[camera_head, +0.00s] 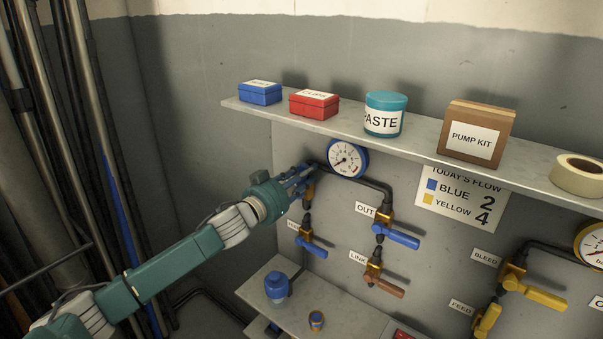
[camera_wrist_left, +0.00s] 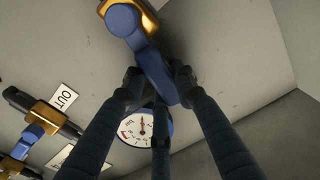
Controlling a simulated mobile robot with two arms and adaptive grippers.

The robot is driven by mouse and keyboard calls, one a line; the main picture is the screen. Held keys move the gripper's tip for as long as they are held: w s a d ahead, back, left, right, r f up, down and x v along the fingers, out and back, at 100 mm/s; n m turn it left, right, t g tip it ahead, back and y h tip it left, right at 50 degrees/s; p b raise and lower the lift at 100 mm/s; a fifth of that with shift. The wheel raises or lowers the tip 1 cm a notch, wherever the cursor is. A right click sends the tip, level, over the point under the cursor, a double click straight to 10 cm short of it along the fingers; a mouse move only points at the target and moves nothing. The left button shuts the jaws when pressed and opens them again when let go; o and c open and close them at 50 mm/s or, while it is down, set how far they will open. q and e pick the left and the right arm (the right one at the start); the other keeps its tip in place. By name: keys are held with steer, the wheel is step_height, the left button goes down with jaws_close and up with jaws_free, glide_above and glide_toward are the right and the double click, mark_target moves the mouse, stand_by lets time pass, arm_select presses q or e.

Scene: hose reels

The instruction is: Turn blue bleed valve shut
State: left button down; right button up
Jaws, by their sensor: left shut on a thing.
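The blue bleed valve has a brass body (camera_wrist_left: 143,22) and a blue lever (camera_wrist_left: 155,68), close up at the top of the left wrist view. In the head view its brass body (camera_head: 310,192) shows just below my left gripper (camera_head: 304,175), which hides most of the lever. In the left wrist view the fingers of my left gripper (camera_wrist_left: 156,85) are shut around the lever, one on each side. No label for this valve is readable; the gripper covers that spot. My right gripper is out of view.
A pressure gauge (camera_head: 347,159) sits right beside the gripper. Other blue-line valves have an OUT lever (camera_head: 400,237), a LINK lever (camera_head: 388,288) and a lower-left lever (camera_head: 314,248). A shelf (camera_head: 420,147) with boxes juts out above. Yellow valves (camera_head: 536,293) stand at right.

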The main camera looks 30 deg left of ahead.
arm_select(q)
steer(key=d+m, duration=0.1)
steer(key=d+f+m, duration=0.1)
steer(key=m, duration=0.2)
steer(key=shift+s+d+f+m+b, duration=0.1)
steer(key=shift+d+f+m+b, duration=0.2)
steer(key=shift+d, duration=0.1)
steer(key=d+f+m, duration=0.1)
steer(key=m, duration=0.1)
steer(key=d+f+m+b, duration=0.1)
steer(key=m, duration=0.1)
steer(key=shift+f+m, duration=0.2)
steer(key=shift+m, duration=0.1)
steer(key=f+m, duration=0.1)
steer(key=f+m+b, duration=0.1)
steer(key=m, duration=0.1)
steer(key=shift+s+d, duration=0.1)
steer(key=shift+d, duration=0.2)
steer(key=shift+d+f+m+b, duration=0.1)
steer(key=shift+f+m+b, duration=0.75)
steer(key=shift+m, duration=0.75)
steer(key=shift+f+m, duration=0.2)
steer(key=shift+m, duration=0.1)
steer(key=c, duration=1.3)
jaws_free()
steer(key=shift+c, duration=0.2)
